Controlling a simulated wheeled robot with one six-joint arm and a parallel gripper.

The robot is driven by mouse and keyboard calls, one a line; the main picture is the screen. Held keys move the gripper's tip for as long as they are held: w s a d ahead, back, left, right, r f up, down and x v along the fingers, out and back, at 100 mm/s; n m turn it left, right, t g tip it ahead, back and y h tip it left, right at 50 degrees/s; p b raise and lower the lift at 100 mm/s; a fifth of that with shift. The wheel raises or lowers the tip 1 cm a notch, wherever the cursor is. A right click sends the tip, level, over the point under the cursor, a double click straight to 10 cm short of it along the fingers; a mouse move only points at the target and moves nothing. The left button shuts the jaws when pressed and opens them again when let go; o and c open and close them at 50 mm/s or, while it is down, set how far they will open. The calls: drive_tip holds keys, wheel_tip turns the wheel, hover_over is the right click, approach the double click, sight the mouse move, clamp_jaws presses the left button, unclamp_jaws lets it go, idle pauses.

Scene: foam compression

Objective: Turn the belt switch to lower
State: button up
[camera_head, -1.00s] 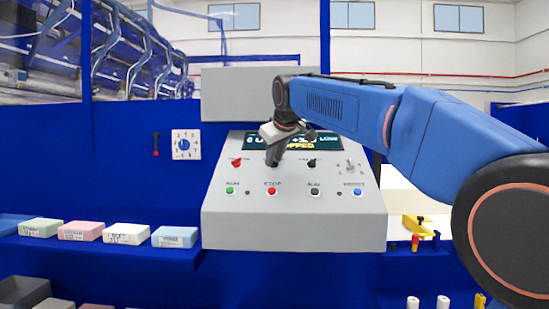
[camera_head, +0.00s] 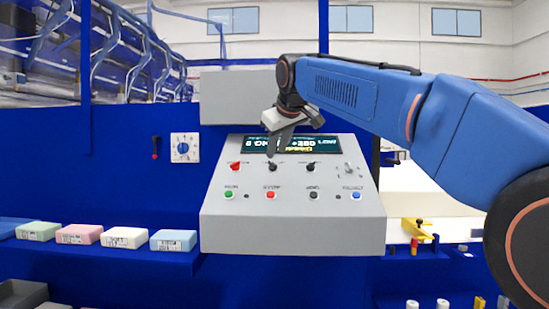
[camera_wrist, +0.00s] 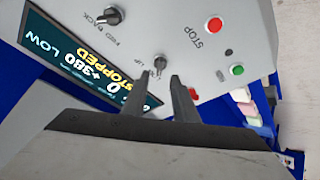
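The belt switch appears to be the small dark knob (camera_wrist: 160,60) with an "UP" label beside it in the wrist view. In the head view it seems to be the middle-left black knob (camera_head: 272,167) on the grey sloped control panel (camera_head: 293,228). My gripper (camera_head: 273,153) points down just above this knob. In the wrist view its two dark fingertips (camera_wrist: 183,84) are close together, beside the knob and apart from it in the picture. Nothing is seen held. Whether the fingers are fully shut is unclear. The display (camera_wrist: 110,75) shows "STOPPED" and "+380 LOW".
The panel also carries a red knob (camera_head: 235,166), another black knob (camera_head: 310,167), a toggle (camera_head: 349,169), a green button (camera_head: 229,195) and a red stop button (camera_head: 271,195). Coloured foam blocks (camera_head: 80,234) lie on the left shelf.

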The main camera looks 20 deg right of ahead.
drive_tip(key=v, duration=1.1)
drive_tip(key=shift+d, duration=0.1)
drive_tip(key=s+d+f+m+g, duration=0.1)
drive_tip(key=s+d+f, duration=0.1)
drive_tip(key=s+f, duration=0.8)
drive_tip(key=s+d+f+m+g, duration=0.2)
drive_tip(key=s+f, duration=0.8)
drive_tip(key=f, duration=1.5)
drive_tip(key=s+d+f+m+g, duration=0.1)
drive_tip(key=s+d+f+m, duration=0.1)
drive_tip(key=s+f, duration=0.8)
wheel_tip(320, 180, down, 8)
drive_tip(key=shift+d+g, duration=0.4)
